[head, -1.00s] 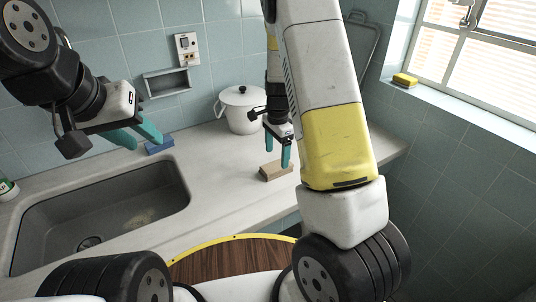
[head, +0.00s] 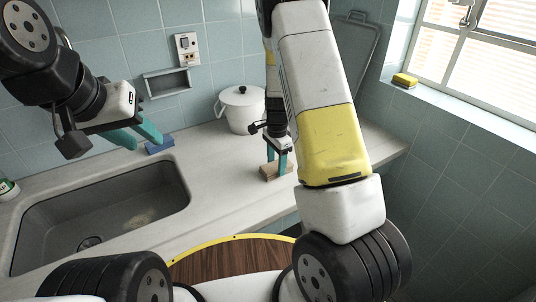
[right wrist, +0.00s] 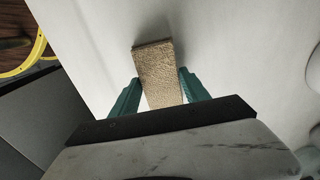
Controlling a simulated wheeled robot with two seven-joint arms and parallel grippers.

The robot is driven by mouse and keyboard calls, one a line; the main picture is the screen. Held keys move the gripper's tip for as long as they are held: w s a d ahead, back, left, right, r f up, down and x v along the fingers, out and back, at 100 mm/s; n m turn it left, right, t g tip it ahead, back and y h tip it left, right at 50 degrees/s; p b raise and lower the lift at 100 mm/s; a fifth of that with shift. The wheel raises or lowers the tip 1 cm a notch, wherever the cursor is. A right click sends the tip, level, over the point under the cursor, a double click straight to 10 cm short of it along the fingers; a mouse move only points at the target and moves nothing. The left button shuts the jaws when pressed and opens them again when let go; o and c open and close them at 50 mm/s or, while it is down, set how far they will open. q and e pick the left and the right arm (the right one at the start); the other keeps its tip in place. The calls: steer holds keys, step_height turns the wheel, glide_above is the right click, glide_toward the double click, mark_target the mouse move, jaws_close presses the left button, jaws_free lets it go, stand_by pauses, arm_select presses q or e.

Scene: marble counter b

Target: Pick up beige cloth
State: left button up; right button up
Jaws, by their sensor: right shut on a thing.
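The beige cloth (head: 267,174) looks like a small tan block with a rough surface. It lies on the pale counter, right of the sink. My right gripper (head: 277,168) is down over it, with one teal finger on each side. In the right wrist view the cloth (right wrist: 156,66) sits between the fingers of the right gripper (right wrist: 160,78), which is shut on it, and its far end sticks out past the fingertips. My left gripper (head: 146,142) is open and empty, above the counter behind the sink.
A blue block (head: 160,146) lies by the left gripper's fingers. A white lidded pot (head: 240,110) stands at the back, close behind my right gripper. The grey sink (head: 60,220) is at left. A yellow sponge (head: 404,79) is on the windowsill. Counter is clear between sink and cloth.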

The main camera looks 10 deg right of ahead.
mark_target(276, 165)
steer(key=shift+r, duration=0.15)
steer(key=shift+r, duration=0.6)
step_height(276, 165, up, 2)
steer(key=shift+r, duration=0.15)
steer(key=s, duration=1)
steer(key=s+r, duration=0.1)
steer(key=s, duration=0.5)
steer(key=shift+d+r, duration=0.1)
steer(key=shift+d, duration=0.1)
